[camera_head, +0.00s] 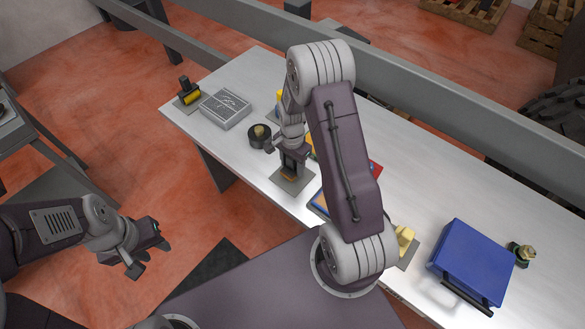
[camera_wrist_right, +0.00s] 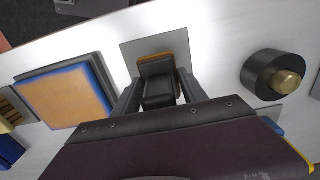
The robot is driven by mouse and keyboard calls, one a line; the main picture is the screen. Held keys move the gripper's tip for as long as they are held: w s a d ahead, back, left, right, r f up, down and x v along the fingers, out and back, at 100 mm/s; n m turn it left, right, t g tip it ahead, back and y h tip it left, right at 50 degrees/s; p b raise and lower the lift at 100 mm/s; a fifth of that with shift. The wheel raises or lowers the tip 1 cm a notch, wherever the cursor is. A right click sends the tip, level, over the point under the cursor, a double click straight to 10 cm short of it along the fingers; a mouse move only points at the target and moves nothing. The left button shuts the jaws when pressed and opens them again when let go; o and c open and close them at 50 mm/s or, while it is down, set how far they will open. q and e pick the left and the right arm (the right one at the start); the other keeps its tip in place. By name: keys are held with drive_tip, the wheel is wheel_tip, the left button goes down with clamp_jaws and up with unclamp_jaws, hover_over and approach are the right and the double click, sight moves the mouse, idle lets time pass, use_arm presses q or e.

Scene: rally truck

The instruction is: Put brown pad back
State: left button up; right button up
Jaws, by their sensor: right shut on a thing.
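The brown pad (camera_wrist_right: 177,57) is the brown layer under a black block-shaped handle (camera_wrist_right: 159,92). My right gripper (camera_wrist_right: 160,98) has its fingers on both sides of this handle and is shut on it. In the head view, the brown pad (camera_head: 287,178) shows just under my right gripper (camera_head: 293,168). It is over a grey square plate (camera_head: 293,186) near the table's front edge; I cannot tell whether it touches the plate. The plate also shows in the right wrist view (camera_wrist_right: 132,50). My left gripper (camera_head: 150,255) is open and empty, off the table at the left.
A black round holder with a brass knob (camera_head: 259,134) is left of the plate. A grey box (camera_head: 226,109) and a yellow-padded tool (camera_head: 191,96) are further left. A blue-edged tan pad (camera_wrist_right: 65,95) lies close by. A blue bin (camera_head: 472,262) stands at the right.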

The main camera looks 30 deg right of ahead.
sight(292, 170)
wheel_tip(292, 170, down, 2)
drive_tip(key=shift+f+p, duration=0.15)
drive_tip(key=shift+p, duration=0.25)
drive_tip(key=shift+w+f, duration=0.15)
drive_tip(key=shift+f+b, duration=0.3)
drive_tip(key=o, duration=1.2)
drive_tip(key=shift+r, duration=0.1)
